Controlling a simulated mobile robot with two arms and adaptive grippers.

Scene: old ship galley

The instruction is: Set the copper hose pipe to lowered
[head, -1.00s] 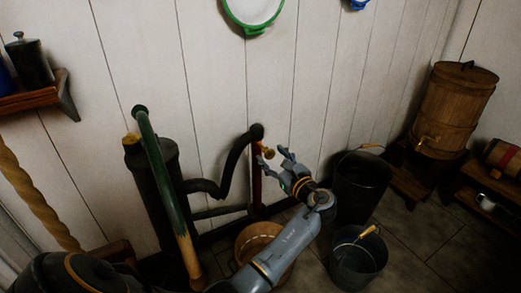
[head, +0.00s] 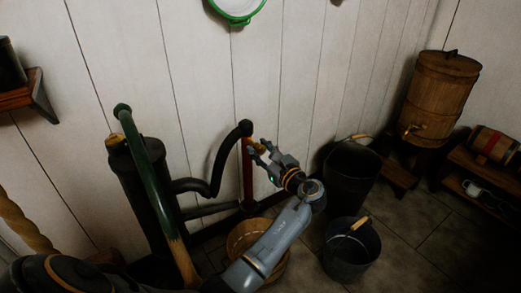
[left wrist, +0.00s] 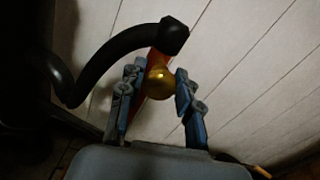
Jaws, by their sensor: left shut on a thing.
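The copper hose pipe (head: 248,178) is a reddish pipe standing upright near the white plank wall in the head view. A black curved hose (head: 217,180) joins it at a dark elbow on top. A rounded brass end (left wrist: 159,83) sits just below that elbow in the left wrist view. My left gripper (head: 260,150) comes from the right and is shut on the brass end, with one finger on each side, as the left wrist view (left wrist: 160,74) also shows. The fingers partly hide the brass end in the head view. My right gripper is not in view.
A dark pump (head: 150,190) with a green handle (head: 143,150) stands left of the pipe. A wooden tub (head: 240,240) is below, partly behind my left arm. Two dark buckets (head: 350,180) (head: 352,258) stand to the right. A wooden barrel (head: 440,95) is farther right.

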